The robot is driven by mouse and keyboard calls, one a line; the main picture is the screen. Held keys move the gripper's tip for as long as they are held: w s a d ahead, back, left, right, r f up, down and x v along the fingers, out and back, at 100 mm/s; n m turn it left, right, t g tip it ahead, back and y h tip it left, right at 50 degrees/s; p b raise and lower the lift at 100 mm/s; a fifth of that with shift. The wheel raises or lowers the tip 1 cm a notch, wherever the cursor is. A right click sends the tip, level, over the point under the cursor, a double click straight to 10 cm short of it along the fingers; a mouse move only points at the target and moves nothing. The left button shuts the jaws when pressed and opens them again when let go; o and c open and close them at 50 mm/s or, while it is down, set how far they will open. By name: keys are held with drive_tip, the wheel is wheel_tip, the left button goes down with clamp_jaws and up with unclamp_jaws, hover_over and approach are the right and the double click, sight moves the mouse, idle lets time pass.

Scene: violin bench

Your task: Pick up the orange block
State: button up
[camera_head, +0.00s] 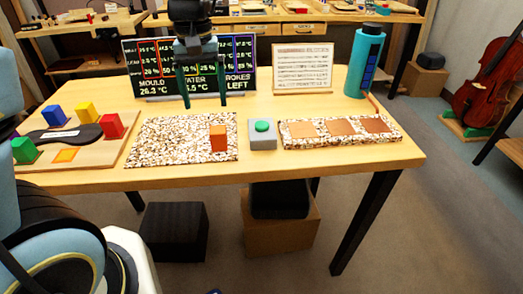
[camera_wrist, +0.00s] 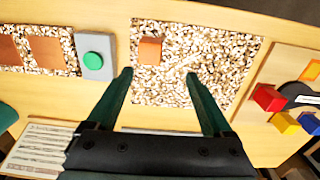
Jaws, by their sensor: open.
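The orange block (camera_head: 218,138) stands on the right part of a speckled mat (camera_head: 160,140) on the table. In the wrist view the orange block (camera_wrist: 150,50) is near the mat's upper left corner, beyond my left-hand fingertip. My gripper (camera_head: 205,102) is open and empty, with its fingers pointing down above the back of the mat in the head view. In the wrist view my gripper (camera_wrist: 160,73) has its two fingers wide apart over the speckled surface, and the block is not between them.
A grey box with a green button (camera_head: 262,127) stands right of the mat. Beyond it is a speckled strip with brown squares (camera_head: 340,127). At left, a wooden board (camera_head: 100,152) holds a red block (camera_head: 112,125) and other coloured blocks. A display board (camera_head: 135,62), a framed sheet (camera_head: 302,68) and a blue cylinder (camera_head: 364,60) stand behind.

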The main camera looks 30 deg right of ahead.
sight(218, 129)
drive_tip(key=shift+s+d+f, duration=0.6)
drive_tip(key=shift+d+f, duration=0.05)
drive_tip(key=shift+d, duration=0.05)
wheel_tip(218, 129, down, 4)
drive_tip(key=shift+r, duration=0.2)
drive_tip(key=shift+w+f+p, duration=0.1)
drive_tip(key=shift+f+p, duration=0.85)
drive_tip(key=shift+f, duration=2)
clamp_jaws()
